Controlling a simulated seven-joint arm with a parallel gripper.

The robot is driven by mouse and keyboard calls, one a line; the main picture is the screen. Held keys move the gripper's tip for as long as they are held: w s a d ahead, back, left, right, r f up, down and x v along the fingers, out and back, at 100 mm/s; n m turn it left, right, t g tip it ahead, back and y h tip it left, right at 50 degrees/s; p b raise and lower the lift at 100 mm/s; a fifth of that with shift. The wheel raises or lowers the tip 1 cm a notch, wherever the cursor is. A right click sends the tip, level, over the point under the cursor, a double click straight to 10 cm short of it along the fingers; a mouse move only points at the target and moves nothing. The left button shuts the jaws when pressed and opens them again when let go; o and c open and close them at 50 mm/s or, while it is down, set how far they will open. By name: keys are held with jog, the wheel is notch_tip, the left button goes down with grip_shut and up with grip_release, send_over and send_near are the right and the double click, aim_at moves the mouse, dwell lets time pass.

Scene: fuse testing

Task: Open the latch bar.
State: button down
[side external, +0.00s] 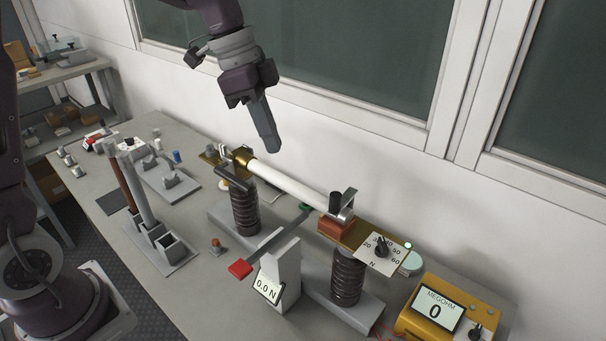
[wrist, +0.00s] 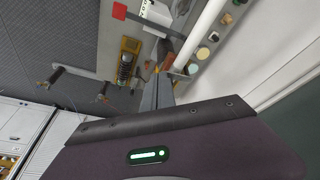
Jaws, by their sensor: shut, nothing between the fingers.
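My gripper (side external: 270,146) is shut and empty, pointing down above the left part of a long white tube (side external: 290,182). Its closed fingers also show in the wrist view (wrist: 157,92). The tube lies on two dark ribbed posts (side external: 244,207), with brass parts at its left end. A short dark grey bar (side external: 234,179) lies beside that left end, apart from my fingers. At the right end a dark upright cylinder (side external: 335,202) and grey bracket stand above a reddish block (side external: 336,228). I cannot tell for certain which part is the latch bar.
A red-ended lever (side external: 240,269) runs beside a gauge reading 0.0 N (side external: 268,287). A dial plate (side external: 381,252) and a yellow megohm meter (side external: 437,308) reading 0 are at right. A rack with upright rods (side external: 160,243) stands left. The wall is close behind.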

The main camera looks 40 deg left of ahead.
notch_tip(320, 180, down, 2)
jog(key=w+a+m+h, duration=0.1)
jog(key=w+m, duration=0.2)
send_near(328, 210)
jog(key=shift+s+a+x, duration=0.2)
jog(key=shift+s+x, duration=0.1)
jog(key=shift+x, duration=1.95)
jog(key=shift+w+f, duration=0.1)
jog(key=shift+w, duration=0.3)
jog(key=shift+d, duration=0.1)
